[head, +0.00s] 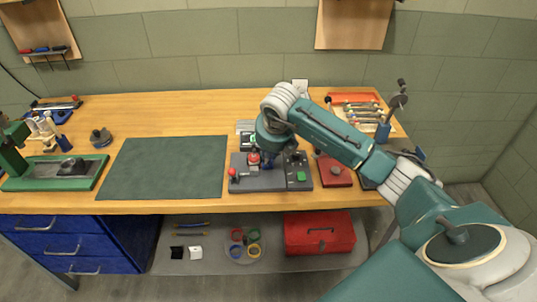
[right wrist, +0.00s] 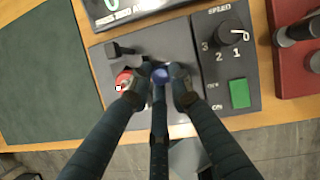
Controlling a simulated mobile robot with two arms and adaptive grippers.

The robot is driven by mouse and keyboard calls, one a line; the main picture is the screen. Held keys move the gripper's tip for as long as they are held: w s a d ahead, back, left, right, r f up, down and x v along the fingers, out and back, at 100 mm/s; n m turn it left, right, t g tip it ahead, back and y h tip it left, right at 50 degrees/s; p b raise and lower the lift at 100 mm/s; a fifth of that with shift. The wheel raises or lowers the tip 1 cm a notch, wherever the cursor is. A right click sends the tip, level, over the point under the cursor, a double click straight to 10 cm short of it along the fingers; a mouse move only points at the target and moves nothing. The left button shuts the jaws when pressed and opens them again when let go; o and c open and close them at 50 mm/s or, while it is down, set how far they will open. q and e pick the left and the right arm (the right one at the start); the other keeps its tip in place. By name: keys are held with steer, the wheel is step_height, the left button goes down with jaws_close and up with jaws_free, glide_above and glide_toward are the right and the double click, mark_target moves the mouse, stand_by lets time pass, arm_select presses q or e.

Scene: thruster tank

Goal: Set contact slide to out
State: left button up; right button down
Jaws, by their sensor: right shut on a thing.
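The grey control panel (head: 262,184) stands on the wooden bench, and its plate also shows in the right wrist view (right wrist: 98,52). My right gripper (head: 266,162) reaches down over it from the right. In the right wrist view, my right gripper (right wrist: 160,84) has its fingers closed around a blue knob (right wrist: 161,73). The fingers hide the knob's base and whatever track is under it. A red knob (right wrist: 123,79) is just left of the left finger, and a black lever (right wrist: 116,50) is above it. I see no label for the slide. My left gripper is not in view.
The speed box with its black dial (right wrist: 229,34) and green button (right wrist: 239,93) adjoins on the right. A display (right wrist: 118,14) stands behind. The dark green mat (head: 165,168) to the left is clear.

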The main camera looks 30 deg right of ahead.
mark_target(278, 168)
steer(key=shift+s+d+r+b, duration=0.1)
steer(key=shift+s+d+b, duration=0.1)
steer(key=shift+d+b, duration=0.3)
steer(key=shift+s+d+b, duration=0.15)
steer(key=shift+d+b, duration=0.05)
steer(key=shift+d, duration=0.45)
steer(key=shift+s+d+r, duration=0.1)
steer(key=shift+s+d, duration=0.05)
steer(key=shift+d, duration=0.05)
arm_select(q)
steer(key=shift+w+d+f, duration=0.1)
steer(key=shift+w+f, duration=0.5)
steer(key=shift+w, duration=0.25)
arm_select(e)
steer(key=shift+r, duration=0.1)
steer(key=c, duration=1.7)
jaws_free()
arm_select(q)
steer(key=shift+s, duration=0.1)
arm_select(e)
steer(key=shift+o, duration=0.2)
steer(key=shift+s+d, duration=0.1)
arm_select(q)
steer(key=shift+s, duration=0.15)
arm_select(e)
steer(key=v, duration=1.1)
steer(key=shift+s+r, duration=0.25)
steer(key=shift+r, duration=0.1)
